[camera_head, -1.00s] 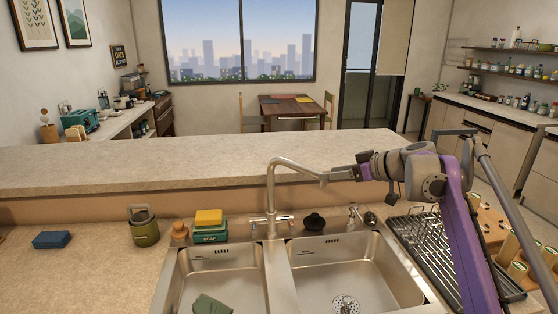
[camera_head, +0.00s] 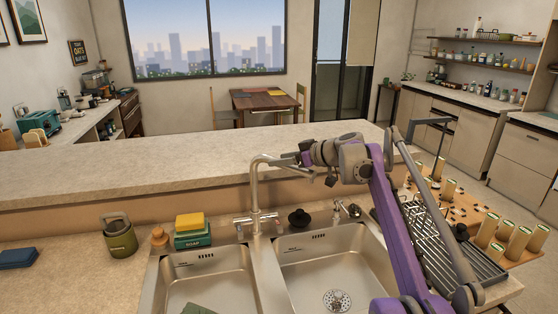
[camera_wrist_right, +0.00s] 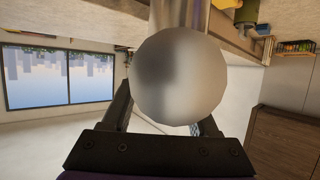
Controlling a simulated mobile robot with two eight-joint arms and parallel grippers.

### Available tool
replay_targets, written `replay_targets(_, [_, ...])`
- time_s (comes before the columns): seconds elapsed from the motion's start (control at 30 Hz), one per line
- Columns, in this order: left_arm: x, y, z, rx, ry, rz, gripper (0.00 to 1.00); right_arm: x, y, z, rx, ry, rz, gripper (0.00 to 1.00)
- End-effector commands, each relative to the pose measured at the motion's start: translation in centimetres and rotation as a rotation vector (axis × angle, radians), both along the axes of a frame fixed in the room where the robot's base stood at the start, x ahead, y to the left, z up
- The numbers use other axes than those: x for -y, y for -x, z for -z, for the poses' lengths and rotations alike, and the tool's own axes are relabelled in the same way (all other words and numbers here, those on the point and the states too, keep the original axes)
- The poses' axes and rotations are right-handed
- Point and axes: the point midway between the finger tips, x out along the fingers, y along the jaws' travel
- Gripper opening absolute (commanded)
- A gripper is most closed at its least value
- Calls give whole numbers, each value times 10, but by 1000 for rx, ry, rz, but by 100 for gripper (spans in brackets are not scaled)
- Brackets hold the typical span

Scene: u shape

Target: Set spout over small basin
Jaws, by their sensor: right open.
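The metal tap stands behind the double sink, and its spout (camera_head: 258,164) arches up and points right, over the side of the larger right basin (camera_head: 335,270). The small left basin (camera_head: 205,283) lies to the left of the tap. My right gripper (camera_head: 300,162) is at the spout's outer end. In the right wrist view, the spout's rounded metal end (camera_wrist_right: 180,78) fills the space between the two open fingers (camera_wrist_right: 165,105). Whether the fingers touch it cannot be told. My left gripper is not in view.
A drying rack (camera_head: 440,245) and several jars (camera_head: 500,235) are at the right. The raised counter (camera_head: 130,178) runs behind the spout.

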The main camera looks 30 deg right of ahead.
Motion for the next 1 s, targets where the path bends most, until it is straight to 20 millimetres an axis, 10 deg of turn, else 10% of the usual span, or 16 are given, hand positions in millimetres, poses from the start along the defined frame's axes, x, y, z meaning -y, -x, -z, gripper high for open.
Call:
replay_targets(0.47, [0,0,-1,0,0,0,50,-6,-12,6,-1,1,1,58])
replay_targets(0.8, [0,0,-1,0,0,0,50,-5,-12,6,0,0,1,0])
replay_targets(1.0, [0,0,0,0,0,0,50,-5,-12,6,-1,1,1,0])
